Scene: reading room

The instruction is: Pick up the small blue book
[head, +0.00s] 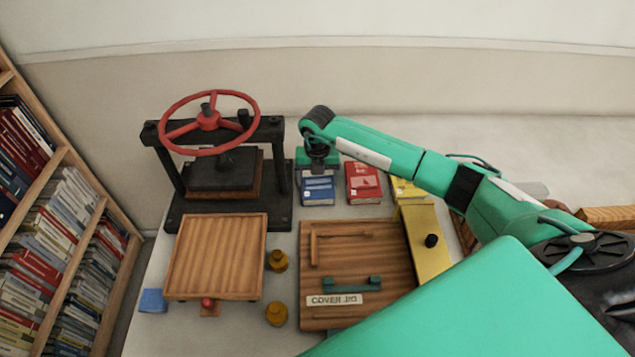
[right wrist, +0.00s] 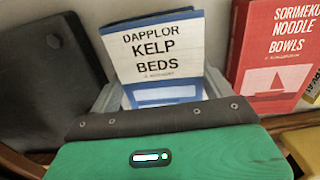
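The small blue book (head: 317,190), with a white upper cover and a blue band, lies on the table right of the black press. It shows in the right wrist view (right wrist: 160,55) with the title "Dapplor Kelp Beds". My right gripper (head: 318,168) is over the book's far end and hides that part in the head view. In the right wrist view its grey fingers (right wrist: 165,92) are spread, one on each side of the book. I cannot tell whether they touch it. My left gripper is not in view.
A wooden cover jig (head: 345,240) lies in front. A bookshelf (head: 70,170) is far left.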

